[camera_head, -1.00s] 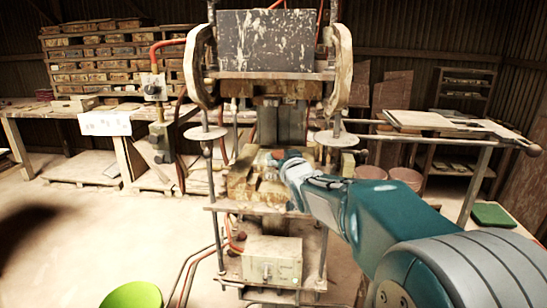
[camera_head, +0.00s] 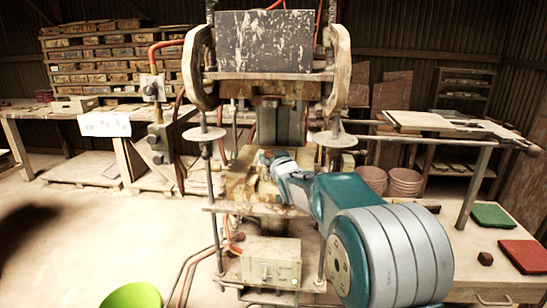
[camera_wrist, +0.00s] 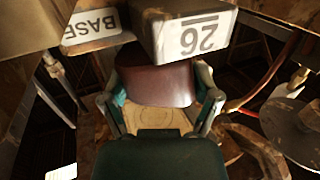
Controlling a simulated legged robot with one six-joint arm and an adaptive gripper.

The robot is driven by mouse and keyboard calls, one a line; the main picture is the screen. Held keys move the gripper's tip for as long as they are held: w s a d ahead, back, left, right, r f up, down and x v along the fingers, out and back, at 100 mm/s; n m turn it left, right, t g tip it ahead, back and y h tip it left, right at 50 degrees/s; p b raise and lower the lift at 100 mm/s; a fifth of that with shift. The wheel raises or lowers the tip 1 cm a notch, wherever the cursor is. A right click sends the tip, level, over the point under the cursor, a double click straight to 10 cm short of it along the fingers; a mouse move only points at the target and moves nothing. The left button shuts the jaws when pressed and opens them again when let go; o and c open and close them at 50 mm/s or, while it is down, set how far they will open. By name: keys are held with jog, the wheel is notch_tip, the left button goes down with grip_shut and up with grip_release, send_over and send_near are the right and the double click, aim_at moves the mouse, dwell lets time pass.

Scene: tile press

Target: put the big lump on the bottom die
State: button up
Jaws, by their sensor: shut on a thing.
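My gripper (camera_wrist: 158,92) is shut on the big lump (camera_wrist: 155,84), a smooth reddish-brown block between its two fingers in the wrist view. Below the lump, a pale worn surface with a round outline shows, which looks like the bottom die (camera_wrist: 140,118). In the head view my gripper (camera_head: 270,160) reaches into the press, over the block on the lower platen (camera_head: 240,187). The lump is mostly hidden there by my gripper. I cannot tell whether the lump touches the die.
A block marked 26 (camera_wrist: 190,30) hangs close beyond the lump, beside a BASE label (camera_wrist: 95,27). Press posts (camera_head: 209,175) stand at both sides. On the right bench are a small brown lump (camera_head: 485,258), a red board (camera_head: 525,255) and a green board (camera_head: 492,215).

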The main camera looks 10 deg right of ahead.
jog(key=shift+d+f, duration=0.1)
jog(key=shift+f, duration=0.15)
jog(key=o, duration=1.1)
jog(key=shift+o, duration=0.2)
jog(key=shift+r, duration=0.3)
jog(key=s, duration=1.2)
jog(key=shift+d+r, duration=0.25)
jog(key=shift+d, duration=0.1)
